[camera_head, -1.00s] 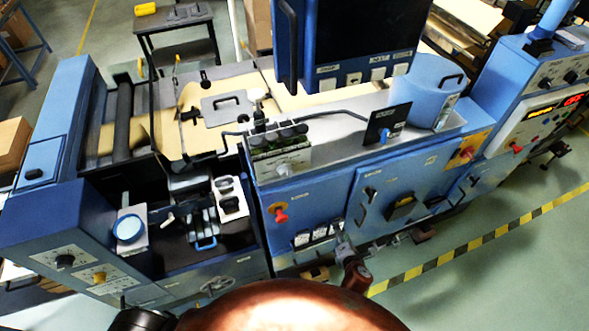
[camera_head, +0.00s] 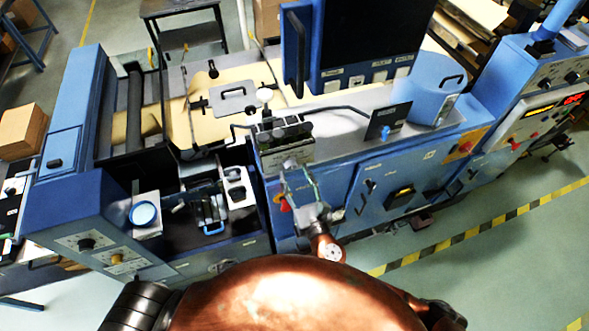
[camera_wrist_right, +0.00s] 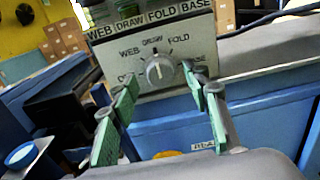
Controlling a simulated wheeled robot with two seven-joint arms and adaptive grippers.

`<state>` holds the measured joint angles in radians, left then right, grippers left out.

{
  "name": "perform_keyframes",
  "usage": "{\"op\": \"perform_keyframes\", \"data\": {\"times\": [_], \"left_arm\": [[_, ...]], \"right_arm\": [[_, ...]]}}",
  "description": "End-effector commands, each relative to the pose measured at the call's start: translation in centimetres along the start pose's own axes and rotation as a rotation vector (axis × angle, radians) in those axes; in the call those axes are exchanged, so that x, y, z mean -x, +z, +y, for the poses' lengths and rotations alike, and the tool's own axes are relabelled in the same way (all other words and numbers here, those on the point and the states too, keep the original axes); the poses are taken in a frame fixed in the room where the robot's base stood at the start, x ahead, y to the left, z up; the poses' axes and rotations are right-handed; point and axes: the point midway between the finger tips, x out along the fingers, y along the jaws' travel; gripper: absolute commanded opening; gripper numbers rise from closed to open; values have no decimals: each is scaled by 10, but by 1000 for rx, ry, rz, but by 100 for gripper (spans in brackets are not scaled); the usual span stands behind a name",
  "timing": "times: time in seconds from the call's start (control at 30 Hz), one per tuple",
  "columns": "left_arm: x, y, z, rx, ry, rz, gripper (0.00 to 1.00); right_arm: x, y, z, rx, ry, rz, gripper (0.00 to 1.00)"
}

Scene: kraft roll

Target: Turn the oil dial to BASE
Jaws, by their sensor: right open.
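The oil dial (camera_wrist_right: 158,70) is a grey round knob on a pale plate below a strip reading WEB, DRAW, FOLD, BASE. Its own labels run round it, with BASE at the right; its white mark points roughly up, near DRAW. In the head view the dial (camera_head: 288,164) is small, low on the oiler box (camera_head: 285,148). My right gripper (camera_head: 299,182) is open just in front of the dial, and its green-padded fingers (camera_wrist_right: 160,88) show on either side of it in the wrist view, apparently not touching. My left gripper is not in view.
A red knob (camera_head: 281,198) sits on the blue front panel, close to my right gripper. A black plate with a blue knob (camera_head: 386,130) stands to the right of the oiler box. A bent dark pipe (camera_head: 335,109) runs behind the box.

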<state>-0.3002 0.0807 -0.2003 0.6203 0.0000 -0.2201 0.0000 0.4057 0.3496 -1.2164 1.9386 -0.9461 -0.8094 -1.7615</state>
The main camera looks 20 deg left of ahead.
Motion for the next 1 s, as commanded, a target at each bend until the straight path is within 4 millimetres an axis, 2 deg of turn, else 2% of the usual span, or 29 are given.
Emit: {"op": "perform_keyframes", "data": {"times": [0.2,0.47,1.0], "left_arm": [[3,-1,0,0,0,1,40],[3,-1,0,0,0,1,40],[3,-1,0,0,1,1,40]], "right_arm": [[-18,0,0,-1,-1,1,43],[-19,0,0,-2,0,1,43],[-19,-1,-1,-2,-1,1,8]]}}
